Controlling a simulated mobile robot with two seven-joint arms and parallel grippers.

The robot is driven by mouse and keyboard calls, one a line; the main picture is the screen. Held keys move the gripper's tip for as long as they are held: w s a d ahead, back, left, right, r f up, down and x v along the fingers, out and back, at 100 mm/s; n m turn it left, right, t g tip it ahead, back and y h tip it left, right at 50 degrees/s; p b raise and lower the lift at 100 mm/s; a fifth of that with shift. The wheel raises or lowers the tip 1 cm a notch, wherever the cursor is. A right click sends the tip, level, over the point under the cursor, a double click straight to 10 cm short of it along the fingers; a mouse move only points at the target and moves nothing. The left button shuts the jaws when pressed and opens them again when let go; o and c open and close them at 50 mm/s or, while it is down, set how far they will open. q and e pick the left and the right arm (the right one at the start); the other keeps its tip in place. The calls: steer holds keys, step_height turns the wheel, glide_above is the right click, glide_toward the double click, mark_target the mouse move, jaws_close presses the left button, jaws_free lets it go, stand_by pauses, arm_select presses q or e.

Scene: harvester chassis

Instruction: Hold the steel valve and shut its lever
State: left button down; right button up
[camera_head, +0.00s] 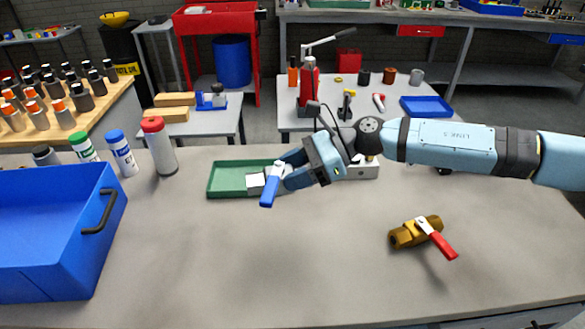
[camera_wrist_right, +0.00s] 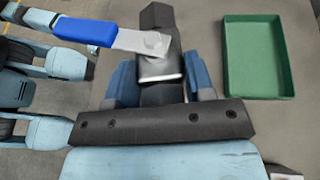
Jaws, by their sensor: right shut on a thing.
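The steel valve (camera_head: 256,181) is in my right gripper (camera_head: 287,172), above the bench at the near edge of a green tray. Its blue lever (camera_head: 270,188) sticks out towards the front of the bench. In the right wrist view the steel valve (camera_wrist_right: 160,68) sits between the two blue fingers of my right gripper (camera_wrist_right: 160,82). There the blue lever (camera_wrist_right: 86,31) points left and appears to lie crosswise to the valve's body. Part of the body is hidden by the fingers and the lever. I cannot make out my left gripper in either view.
The green tray (camera_head: 222,190) lies behind the valve. A brass valve with a red lever (camera_head: 418,233) lies on the bench at right. A blue crate (camera_head: 60,270) fills the left, with several bottles behind it. The middle front of the bench is clear.

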steer(key=shift+f+b, duration=0.85)
steer(key=shift+f, duration=0.4)
steer(key=shift+f+b, duration=0.55)
steer(key=shift+f, duration=0.2)
step_height(320, 180, down, 5)
steer(key=b, duration=0.4)
steer(key=shift+f, duration=0.2)
steer(key=shift+f+b, duration=0.4)
steer(key=shift+f, duration=0.2)
steer(key=shift+f+b, duration=0.4)
steer(key=shift+f, duration=0.15)
steer(key=shift+f+b, duration=0.45)
steer(key=shift+f, duration=0.35)
arm_select(q)
steer(key=shift+w+d+f+t+h, duration=0.2)
steer(key=shift+d+f+t, duration=0.15)
steer(key=shift+f, duration=0.1)
steer(key=shift+w+d+f+t+h, duration=0.15)
steer(key=shift+d+f+t+h, duration=0.1)
steer(key=shift+d+f, duration=0.15)
